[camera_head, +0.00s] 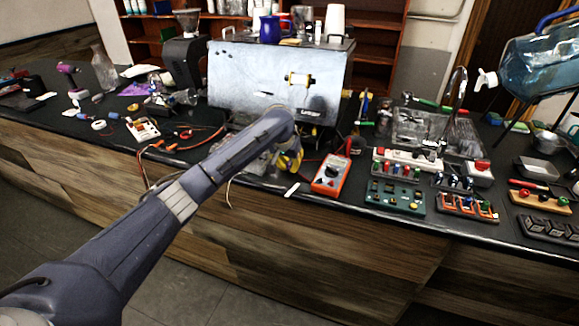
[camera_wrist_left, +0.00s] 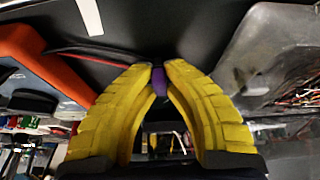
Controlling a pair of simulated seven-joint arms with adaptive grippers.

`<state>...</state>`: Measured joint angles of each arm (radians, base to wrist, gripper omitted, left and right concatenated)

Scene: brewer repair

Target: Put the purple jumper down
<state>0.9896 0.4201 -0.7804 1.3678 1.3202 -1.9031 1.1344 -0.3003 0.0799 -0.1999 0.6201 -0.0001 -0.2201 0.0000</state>
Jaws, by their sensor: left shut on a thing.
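The purple jumper (camera_wrist_left: 159,82) is a small purple piece between the yellow fingertips in the left wrist view. My left gripper (camera_wrist_left: 158,72) is shut on it, with the fingers meeting at their tips. In the head view the left gripper (camera_head: 290,160) is at the counter's front edge, in front of the metal brewer box (camera_head: 232,80) and left of the red multimeter (camera_head: 331,174). The jumper cannot be made out in the head view, hidden by the arm and fingers. My right gripper is not in view.
A white strip (camera_head: 292,190) lies near the counter's front edge. A green board (camera_head: 397,197) with coloured parts stands right of the multimeter, which shows orange in the left wrist view (camera_wrist_left: 50,68). Wires and a small white board (camera_head: 142,129) lie to the left.

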